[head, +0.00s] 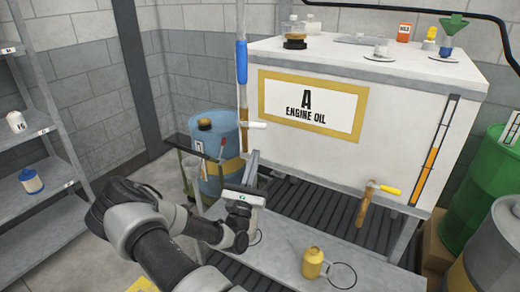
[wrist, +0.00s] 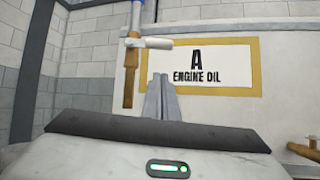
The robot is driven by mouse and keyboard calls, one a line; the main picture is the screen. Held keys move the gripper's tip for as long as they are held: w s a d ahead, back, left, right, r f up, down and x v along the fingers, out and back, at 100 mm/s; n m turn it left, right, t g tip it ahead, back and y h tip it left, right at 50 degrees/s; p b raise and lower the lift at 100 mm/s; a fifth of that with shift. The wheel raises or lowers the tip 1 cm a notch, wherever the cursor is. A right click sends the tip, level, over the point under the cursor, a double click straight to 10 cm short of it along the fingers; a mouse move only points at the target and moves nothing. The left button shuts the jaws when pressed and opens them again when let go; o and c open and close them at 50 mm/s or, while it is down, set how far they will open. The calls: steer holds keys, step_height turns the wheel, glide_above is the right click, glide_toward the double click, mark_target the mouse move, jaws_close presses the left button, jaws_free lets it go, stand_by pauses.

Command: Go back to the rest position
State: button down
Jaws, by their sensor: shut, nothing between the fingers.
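My gripper (head: 251,168) is at the end of my arm, in front of the white engine oil tank (head: 400,160) and left of its middle. In the wrist view its two grey fingers (wrist: 161,98) are together and empty, pointing towards the tank front. The label reading "A ENGINE OIL" (head: 310,105) is behind and to the right of them; it also shows in the wrist view (wrist: 200,65). No object is held.
A brass tap (head: 366,203) juts from the tank. A blue drum (head: 215,130) stands behind.

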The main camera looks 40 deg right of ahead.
steer(key=v, duration=0.8)
steer(key=s+r+m+g+y, duration=0.2)
steer(key=s+r+m+g, duration=0.3)
steer(key=m+g, duration=0.45)
steer(key=s+r+m+g+y, duration=0.1)
steer(key=s+r+m+g, duration=0.2)
steer(key=s+m+g, duration=0.6)
steer(key=s+a+m+t+y, duration=0.1)
steer(key=s+a+m+y, duration=0.1)
steer(key=a+y, duration=0.5)
steer(key=s+a+m+t+y, duration=0.2)
steer(key=a+y, duration=0.4)
steer(key=a, duration=0.3)
steer(key=w+a+r+t+y, duration=0.1)
steer(key=a+r+t+y, duration=0.3)
steer(key=a, duration=0.4)
steer(key=a+r+t+y, duration=0.1)
steer(key=a+r+t, duration=0.4)
steer(key=a+r, duration=0.2)
step_height(320, 180, up, 19)
steer(key=p, duration=1.9)
steer(key=shift+w+a+m+p, duration=0.2)
steer(key=shift+w+m+p, duration=0.05)
steer(key=shift+m+p, duration=0.15)
